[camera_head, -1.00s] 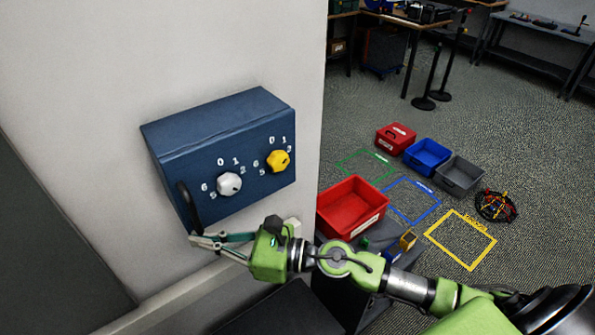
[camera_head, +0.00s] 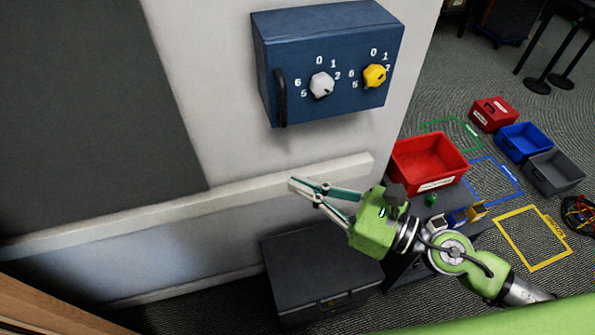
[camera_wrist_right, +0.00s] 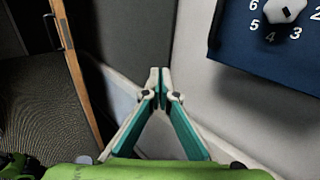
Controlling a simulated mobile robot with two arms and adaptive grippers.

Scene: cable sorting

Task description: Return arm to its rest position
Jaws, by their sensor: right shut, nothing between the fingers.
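My right arm comes in from the lower right of the head view. Its gripper (camera_head: 294,183) is shut and empty, below and apart from the blue control box on the wall (camera_head: 325,60). The gripper also shows in the right wrist view (camera_wrist_right: 159,72), its fingertips together with nothing between them. The box has a white knob (camera_head: 322,84), a yellow knob (camera_head: 375,76) and a dark handle (camera_head: 281,98) at its left side. My left gripper is not in view.
A dark grey cabinet (camera_head: 315,270) stands on the floor below the gripper. A red bin (camera_head: 430,163), a blue bin (camera_head: 523,143) and a grey bin (camera_head: 553,173) are to the right. Floor outlines lie near them. A pale rail (camera_head: 240,190) runs along the wall.

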